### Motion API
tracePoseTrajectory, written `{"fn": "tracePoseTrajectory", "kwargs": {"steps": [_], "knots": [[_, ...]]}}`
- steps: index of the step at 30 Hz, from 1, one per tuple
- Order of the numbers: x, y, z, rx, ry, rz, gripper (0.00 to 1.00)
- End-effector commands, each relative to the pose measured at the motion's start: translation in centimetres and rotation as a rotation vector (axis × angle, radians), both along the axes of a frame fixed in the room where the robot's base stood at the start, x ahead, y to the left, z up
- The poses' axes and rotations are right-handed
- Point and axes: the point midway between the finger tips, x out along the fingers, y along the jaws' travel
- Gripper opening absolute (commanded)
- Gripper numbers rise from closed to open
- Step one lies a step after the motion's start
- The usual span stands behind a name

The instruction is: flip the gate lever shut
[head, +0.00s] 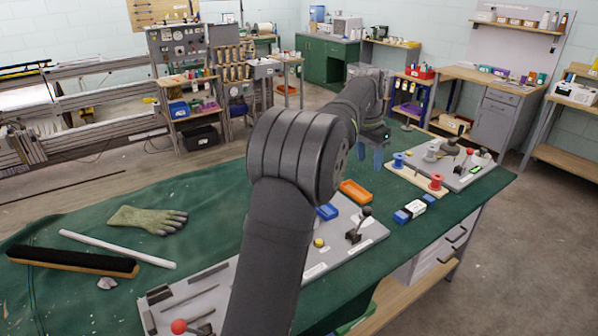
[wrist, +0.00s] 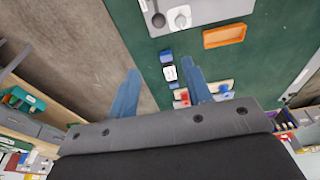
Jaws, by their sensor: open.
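I cannot tell for certain which lever is the gate lever. A black-knobbed lever (head: 360,226) stands on the middle grey panel (head: 375,236); what looks like the same lever (wrist: 157,18) is at the top edge of the wrist view. A red-knobbed lever (head: 180,326) is on the near-left panel (head: 215,276), partly behind my arm. Another panel (head: 478,172) at the far right carries small levers and knobs. My gripper (head: 371,154) is out past the middle panel, above the far end of the bench. Its blue fingers are apart and empty in the wrist view (wrist: 163,66).
On the green bench cloth (head: 200,200) are an orange tray (head: 356,192), a blue-and-white block (head: 411,210), red (head: 436,182) and blue (head: 398,160) spools on a board, a glove (head: 148,219), a white rod (head: 117,249) and a long brush (head: 72,261). My arm crosses above the middle.

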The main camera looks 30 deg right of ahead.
Motion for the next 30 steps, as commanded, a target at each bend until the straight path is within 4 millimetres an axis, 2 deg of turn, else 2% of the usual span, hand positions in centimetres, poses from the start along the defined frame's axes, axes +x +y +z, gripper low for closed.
{"fn": "tracePoseTrajectory", "kwargs": {"steps": [1, 6, 7, 12, 18, 24, 30], "knots": [[0.0, 0.0, -0.1, 0.001, -0.001, 0.000, 0.35], [0.0, 0.4, -1.7, 0.052, -0.037, 0.023, 0.02], [0.0, 0.5, -2.2, 0.070, -0.052, 0.031, 0.00], [0.3, 1.9, -6.5, 0.213, -0.195, 0.092, 0.00], [0.7, 3.5, -10.6, 0.355, -0.428, 0.137, 0.00], [0.8, 4.2, -13.2, 0.426, -0.685, 0.127, 0.00], [0.0, 3.6, -14.9, 0.426, -0.941, 0.059, 0.00]]}}
